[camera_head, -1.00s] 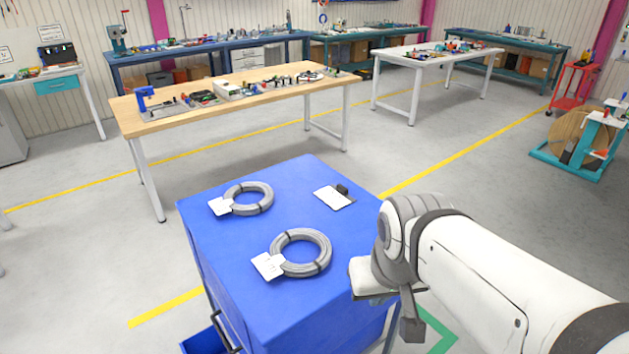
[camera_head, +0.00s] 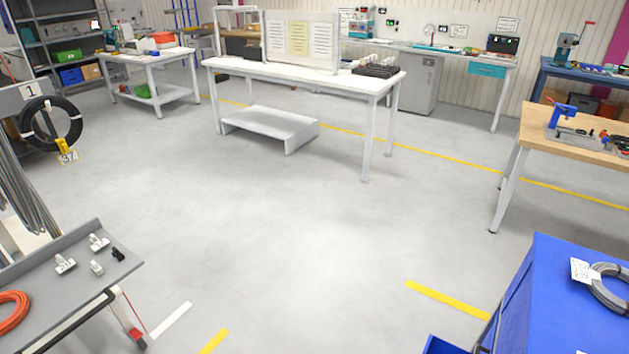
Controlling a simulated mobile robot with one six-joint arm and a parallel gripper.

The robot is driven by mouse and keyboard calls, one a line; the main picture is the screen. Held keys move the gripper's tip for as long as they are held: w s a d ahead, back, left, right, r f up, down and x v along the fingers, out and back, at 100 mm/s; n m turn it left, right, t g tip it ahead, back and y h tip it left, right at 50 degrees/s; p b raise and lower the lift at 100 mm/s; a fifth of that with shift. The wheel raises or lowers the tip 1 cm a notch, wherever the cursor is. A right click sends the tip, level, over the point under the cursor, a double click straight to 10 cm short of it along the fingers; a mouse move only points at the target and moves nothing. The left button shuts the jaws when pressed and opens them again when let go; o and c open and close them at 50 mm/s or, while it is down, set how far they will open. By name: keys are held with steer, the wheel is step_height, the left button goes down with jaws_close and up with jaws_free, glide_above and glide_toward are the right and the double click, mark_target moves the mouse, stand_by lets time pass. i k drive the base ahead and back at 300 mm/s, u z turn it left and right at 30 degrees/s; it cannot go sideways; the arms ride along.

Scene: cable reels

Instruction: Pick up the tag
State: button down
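Several things here could be the tag, and I cannot tell which is meant. A white tag with dark marks (camera_head: 583,271) is on a grey cable coil (camera_head: 610,295) on the blue cabinet (camera_head: 560,310) at the right edge. A yellow and white tag (camera_head: 66,151) hangs below a black coil (camera_head: 50,122) at the left. Small white tag-like pieces (camera_head: 65,263) lie on the grey cart top (camera_head: 75,295) at lower left, with a small black piece (camera_head: 118,254) beside them. My gripper is out of view.
An orange coil (camera_head: 10,310) lies on the grey cart. A white table (camera_head: 300,76) with a low white step (camera_head: 268,128) under it stands at the back. A wooden workbench (camera_head: 540,125) is at the right. The grey floor (camera_head: 270,230) between is clear.

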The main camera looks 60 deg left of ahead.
mark_target(97, 245)
steer(key=u, duration=1.35)
steer(key=k, duration=0.45)
steer(key=u, duration=2.05)
steer(key=i, duration=1)
steer(key=u, duration=0.05)
